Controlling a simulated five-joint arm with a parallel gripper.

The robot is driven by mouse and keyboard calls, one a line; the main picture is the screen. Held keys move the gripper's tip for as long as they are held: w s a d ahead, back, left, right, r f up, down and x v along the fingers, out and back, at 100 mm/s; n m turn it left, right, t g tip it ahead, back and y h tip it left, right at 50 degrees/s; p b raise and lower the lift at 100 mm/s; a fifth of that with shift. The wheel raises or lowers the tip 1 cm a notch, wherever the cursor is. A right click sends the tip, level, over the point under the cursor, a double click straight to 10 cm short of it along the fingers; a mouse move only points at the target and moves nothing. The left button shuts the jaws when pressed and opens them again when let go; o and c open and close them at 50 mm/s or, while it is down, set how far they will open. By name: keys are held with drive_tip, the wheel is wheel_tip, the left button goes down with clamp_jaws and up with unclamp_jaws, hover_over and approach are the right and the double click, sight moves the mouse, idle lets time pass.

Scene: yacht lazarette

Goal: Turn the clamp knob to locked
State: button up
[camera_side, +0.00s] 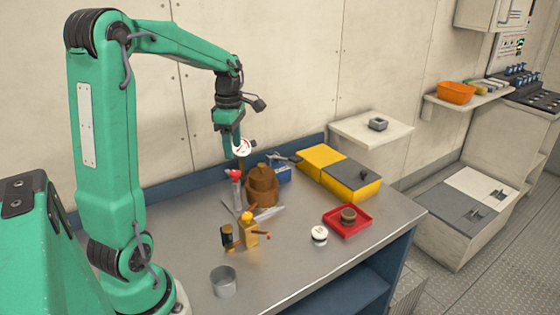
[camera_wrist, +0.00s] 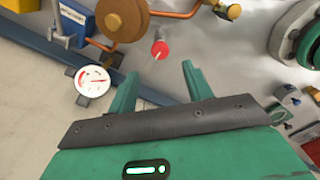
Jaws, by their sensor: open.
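The red knob (camera_wrist: 160,49), which looks like the clamp knob, has a pale line on its face in the wrist view. In the side view the red knob (camera_side: 236,174) tops a short grey post on the bench. My gripper (camera_side: 235,153) hangs above it, pointing down. In the wrist view my gripper (camera_wrist: 159,70) has its two green fingers spread, with nothing between them. The knob lies just beyond the fingertips, apart from them. No lock marking is readable.
A brown rounded body (camera_side: 262,187) stands close right of the knob. A round dial gauge (camera_side: 243,147) is beside my gripper. Brass fittings (camera_side: 249,231), a metal cup (camera_side: 223,282) and a red tray (camera_side: 347,221) sit on the bench (camera_side: 300,275).

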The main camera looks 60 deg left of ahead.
sight(235, 172)
drive_tip(key=shift+f, duration=3.9)
drive_tip(key=shift+c, duration=0.4)
drive_tip(key=c, duration=0.9)
